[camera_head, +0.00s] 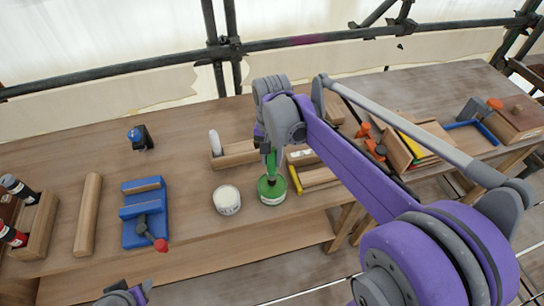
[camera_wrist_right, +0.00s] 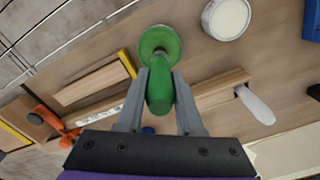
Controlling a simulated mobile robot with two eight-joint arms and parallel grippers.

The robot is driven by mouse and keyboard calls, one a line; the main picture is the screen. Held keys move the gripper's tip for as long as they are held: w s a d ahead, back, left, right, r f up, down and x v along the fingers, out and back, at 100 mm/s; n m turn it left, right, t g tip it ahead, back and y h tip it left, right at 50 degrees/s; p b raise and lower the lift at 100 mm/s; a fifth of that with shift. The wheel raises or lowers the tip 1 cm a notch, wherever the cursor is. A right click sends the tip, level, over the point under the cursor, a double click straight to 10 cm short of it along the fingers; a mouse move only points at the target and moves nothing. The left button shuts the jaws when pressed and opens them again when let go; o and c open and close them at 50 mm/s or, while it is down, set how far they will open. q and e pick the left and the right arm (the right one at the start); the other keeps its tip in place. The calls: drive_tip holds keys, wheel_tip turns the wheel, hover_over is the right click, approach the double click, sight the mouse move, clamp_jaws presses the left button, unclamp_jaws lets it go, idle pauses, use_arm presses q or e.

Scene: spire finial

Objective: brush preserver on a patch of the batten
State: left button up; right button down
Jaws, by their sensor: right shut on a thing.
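My right gripper (camera_head: 268,160) is shut on a green brush (camera_wrist_right: 160,90), which stands upright over a tin (camera_head: 272,190) with green contents. In the right wrist view the handle sits between the two grey fingers, above the round green tin (camera_wrist_right: 160,40). Whether the bristles touch the contents is hidden. A plain wooden bar (camera_head: 88,215), perhaps the batten, lies on the left of the bench. Part of my left gripper (camera_head: 125,293) shows at the bottom edge; its jaws are unclear.
An open tin with white contents (camera_head: 227,201) stands just left of the green one. A wooden holder (camera_head: 238,156) with a white-handled tool is behind. A blue vise-like fixture (camera_head: 140,204) stands at left. Bottles, wooden trays and tools crowd both ends. The bench (camera_head: 185,200) is bare around the white tin.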

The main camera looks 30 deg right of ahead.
sight(273, 150)
use_arm(q)
drive_tip(key=shift+s+f+b, duration=0.25)
drive_tip(key=shift+f+b, duration=0.05)
drive_tip(key=shift+f, duration=0.15)
use_arm(e)
drive_tip(key=shift+f, duration=0.6)
idle(1.2)
drive_tip(key=shift+r+p, duration=1.7)
drive_tip(key=shift+r, duration=1.95)
use_arm(q)
drive_tip(key=shift+t, duration=0.3)
drive_tip(key=w+r, duration=0.1)
drive_tip(key=r, duration=0.2)
drive_tip(key=w+r, duration=0.1)
drive_tip(key=r, duration=0.1)
drive_tip(key=shift+w, duration=0.3)
use_arm(e)
drive_tip(key=shift+f, duration=0.1)
use_arm(q)
drive_tip(key=shift+s, duration=0.1)
drive_tip(key=shift+s, duration=0.1)
use_arm(e)
drive_tip(key=shift+s, duration=0.15)
